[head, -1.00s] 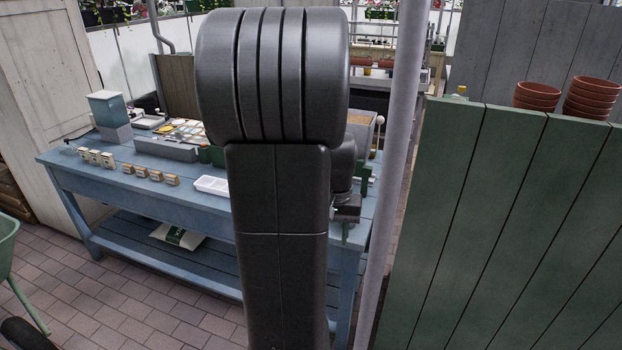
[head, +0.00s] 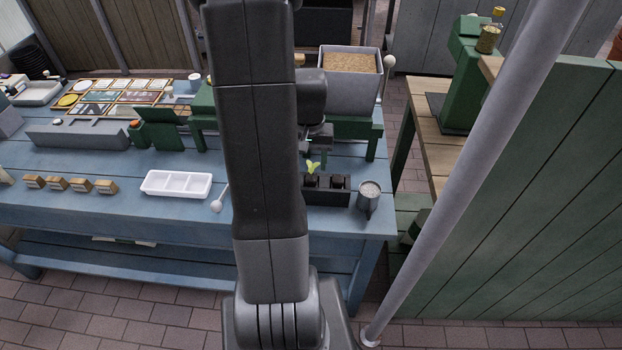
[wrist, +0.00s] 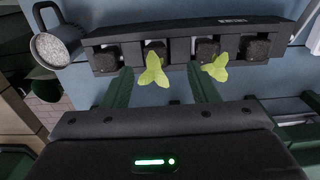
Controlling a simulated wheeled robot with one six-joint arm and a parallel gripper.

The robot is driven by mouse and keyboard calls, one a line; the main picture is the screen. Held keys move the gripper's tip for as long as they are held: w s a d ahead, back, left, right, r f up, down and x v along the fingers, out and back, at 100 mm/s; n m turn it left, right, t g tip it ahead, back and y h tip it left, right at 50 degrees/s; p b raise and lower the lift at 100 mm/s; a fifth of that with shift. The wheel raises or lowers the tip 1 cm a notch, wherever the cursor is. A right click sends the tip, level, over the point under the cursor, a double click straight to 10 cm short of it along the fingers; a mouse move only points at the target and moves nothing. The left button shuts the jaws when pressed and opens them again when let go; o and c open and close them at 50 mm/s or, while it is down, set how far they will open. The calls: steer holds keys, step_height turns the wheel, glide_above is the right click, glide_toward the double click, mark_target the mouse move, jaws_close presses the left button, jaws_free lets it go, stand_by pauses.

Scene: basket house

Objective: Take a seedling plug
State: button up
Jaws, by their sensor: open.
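A black tray (head: 345,198) on the blue table holds several dark seedling plugs in a row. It spans the top of the wrist view (wrist: 179,66). Two plugs there show light green leaves: one seedling (wrist: 155,72) lies in the gap between my fingers, another seedling (wrist: 216,68) is just right of the right finger. In the head view one seedling (head: 312,168) shows beside my arm. My gripper (wrist: 158,68) is open, its two green fingers reaching toward the tray. I cannot tell whether they touch anything. In the head view my arm partly hides the tray's left end.
A grey metal mug (head: 369,191) stands at the tray's right end. A soil bin (head: 350,78) sits behind. A grey pole (head: 450,180) and green panel (head: 540,200) stand on the right.

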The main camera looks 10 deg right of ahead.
mark_target(311, 176)
steer(key=shift+s+d+f, duration=0.1)
steer(key=shift+f, duration=0.25)
steer(key=shift+d+f+p, duration=0.2)
steer(key=shift+f+p, duration=0.2)
steer(key=shift+f, duration=1.75)
jaws_close()
steer(key=c, duration=1.1)
jaws_free()
steer(key=shift+o, duration=0.3)
